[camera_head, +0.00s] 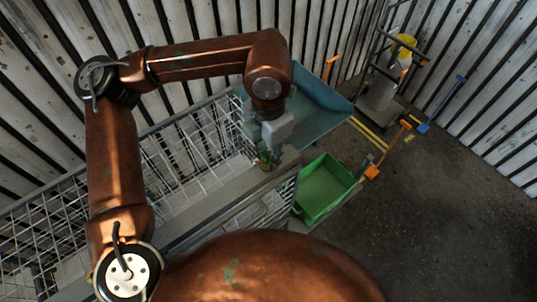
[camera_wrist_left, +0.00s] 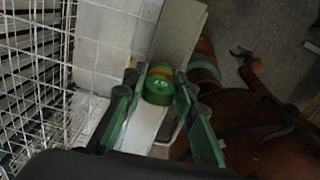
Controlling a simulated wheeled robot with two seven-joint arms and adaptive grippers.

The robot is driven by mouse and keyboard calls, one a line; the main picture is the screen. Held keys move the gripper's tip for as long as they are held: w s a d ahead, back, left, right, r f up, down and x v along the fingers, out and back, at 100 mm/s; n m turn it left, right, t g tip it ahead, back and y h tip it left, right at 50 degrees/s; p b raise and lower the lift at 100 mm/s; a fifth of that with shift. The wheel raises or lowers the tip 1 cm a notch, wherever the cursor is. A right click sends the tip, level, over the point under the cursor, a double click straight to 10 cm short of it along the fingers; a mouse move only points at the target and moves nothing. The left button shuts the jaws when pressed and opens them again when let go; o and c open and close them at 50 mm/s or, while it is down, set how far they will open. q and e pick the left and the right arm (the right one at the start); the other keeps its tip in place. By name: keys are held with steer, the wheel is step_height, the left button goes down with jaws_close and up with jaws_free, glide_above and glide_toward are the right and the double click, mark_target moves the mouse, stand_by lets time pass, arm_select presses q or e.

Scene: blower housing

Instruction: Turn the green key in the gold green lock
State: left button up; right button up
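In the left wrist view a round green piece (camera_wrist_left: 158,86) with a gold-yellow band stands on a pale ledge; it looks like the key and lock together, and I cannot separate them clearly. My left gripper (camera_wrist_left: 156,80) has its green fingers apart, one on each side of the green piece. I cannot tell whether the fingers touch it. In the head view my left gripper (camera_head: 268,157) points down at the corner of the wire-mesh unit, and a small gold spot (camera_head: 263,166) shows under it. The key is mostly hidden there.
A wire-mesh basket (camera_head: 185,150) lies left of the gripper, also in the left wrist view (camera_wrist_left: 35,90). A blue-grey tray (camera_head: 318,105) sits behind, and a green bin (camera_head: 322,190) to the right. A trolley with a yellow bucket (camera_head: 403,45) stands farther off.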

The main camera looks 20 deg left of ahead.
arm_select(q)
steer(key=o, duration=0.4)
step_height(320, 180, up, 12)
stand_by(0.6)
